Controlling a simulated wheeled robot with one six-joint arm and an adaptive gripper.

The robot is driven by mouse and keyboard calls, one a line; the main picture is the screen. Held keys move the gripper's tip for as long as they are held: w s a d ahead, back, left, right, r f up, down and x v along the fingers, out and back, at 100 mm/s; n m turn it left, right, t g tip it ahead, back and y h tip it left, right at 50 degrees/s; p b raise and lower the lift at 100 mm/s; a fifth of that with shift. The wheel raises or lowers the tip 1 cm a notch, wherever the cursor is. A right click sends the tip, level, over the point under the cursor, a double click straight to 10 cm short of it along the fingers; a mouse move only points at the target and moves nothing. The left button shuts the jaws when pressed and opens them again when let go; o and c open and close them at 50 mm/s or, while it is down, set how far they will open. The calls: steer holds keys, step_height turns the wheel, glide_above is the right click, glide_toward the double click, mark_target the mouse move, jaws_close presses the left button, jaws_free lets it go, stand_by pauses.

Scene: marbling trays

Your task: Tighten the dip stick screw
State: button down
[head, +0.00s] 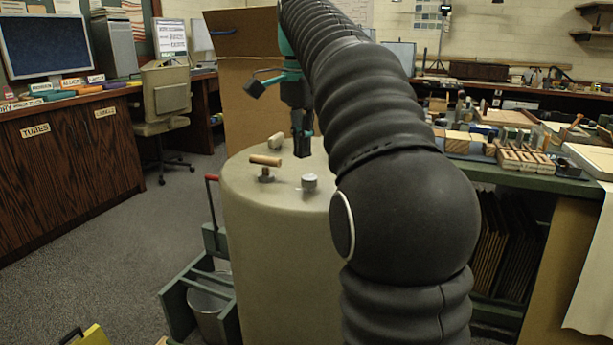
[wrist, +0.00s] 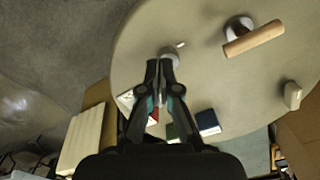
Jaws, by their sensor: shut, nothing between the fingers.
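A large beige drum (head: 245,200) stands in the middle of the head view. On its flat top, a small grey round cap (head: 309,182) stands upright, probably the dip stick screw. In the wrist view the cap (wrist: 169,54) shows just past my fingertips, with a small pale piece beside it. My gripper (head: 302,154) points down above the drum top, apart from the cap in the head view. Its fingers (wrist: 160,66) are shut and empty. In the wrist view they partly hide the cap.
A green frame with a red-handled lever (head: 212,178) is left of the drum.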

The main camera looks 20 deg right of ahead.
steer(key=shift+f+b, duration=2)
steer(key=shift+f, duration=1.1)
steer(key=shift+w+r+p, duration=0.1)
steer(key=shift+p, duration=0.25)
steer(key=shift+w+a+p, duration=0.3)
steer(key=shift+w+p, duration=0.35)
steer(key=shift+p, duration=1.05)
steer(key=shift+w, duration=0.35)
steer(key=shift+w, duration=0.1)
steer(key=shift+a, duration=0.35)
steer(key=shift+r, duration=2.95)
